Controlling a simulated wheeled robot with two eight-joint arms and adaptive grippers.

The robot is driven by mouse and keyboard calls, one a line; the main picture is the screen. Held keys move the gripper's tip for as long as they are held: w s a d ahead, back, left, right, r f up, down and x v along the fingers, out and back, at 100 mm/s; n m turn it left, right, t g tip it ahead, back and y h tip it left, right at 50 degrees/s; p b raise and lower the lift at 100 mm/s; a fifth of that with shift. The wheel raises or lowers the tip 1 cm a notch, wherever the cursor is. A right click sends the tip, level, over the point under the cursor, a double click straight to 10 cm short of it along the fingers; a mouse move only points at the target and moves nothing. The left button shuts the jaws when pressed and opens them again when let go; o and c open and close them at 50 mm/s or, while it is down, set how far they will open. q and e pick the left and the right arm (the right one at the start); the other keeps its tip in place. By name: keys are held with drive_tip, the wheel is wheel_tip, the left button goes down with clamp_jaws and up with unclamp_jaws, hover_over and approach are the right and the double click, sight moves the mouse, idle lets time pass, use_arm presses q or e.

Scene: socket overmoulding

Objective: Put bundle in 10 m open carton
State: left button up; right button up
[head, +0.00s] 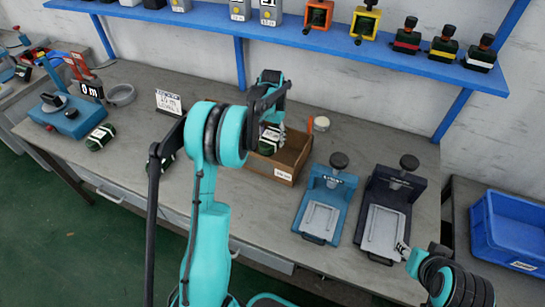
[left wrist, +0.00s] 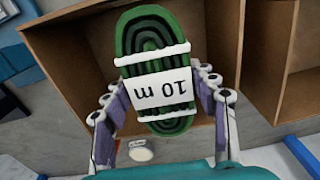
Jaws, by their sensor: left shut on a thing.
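A green coiled bundle (left wrist: 160,45) with white ties and a label reading 10 m shows upside down in the left wrist view. My left gripper (left wrist: 165,110) is shut on it, with a finger on each side. In the head view the bundle (head: 270,138) and the left gripper (head: 272,122) are at the open brown carton (head: 288,172), over its left part. The carton (left wrist: 75,70) spreads behind the bundle in the wrist view. How deep the bundle sits is hard to tell. My right gripper (head: 402,249) shows only small at lower right; its fingers are unclear.
Another green bundle (head: 100,137) lies at the left by a blue measuring device (head: 68,118). A 10 m sign (head: 168,101) stands behind my left arm. A blue press (head: 327,200) and a black press (head: 388,210) stand right of the carton. A shelf (head: 240,20) runs above.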

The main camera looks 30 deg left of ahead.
use_arm(q)
wheel_tip(320, 180, down, 9)
drive_tip(key=shift+r+b, duration=0.1)
drive_tip(key=shift+b, duration=1.05)
drive_tip(key=o, duration=1.4)
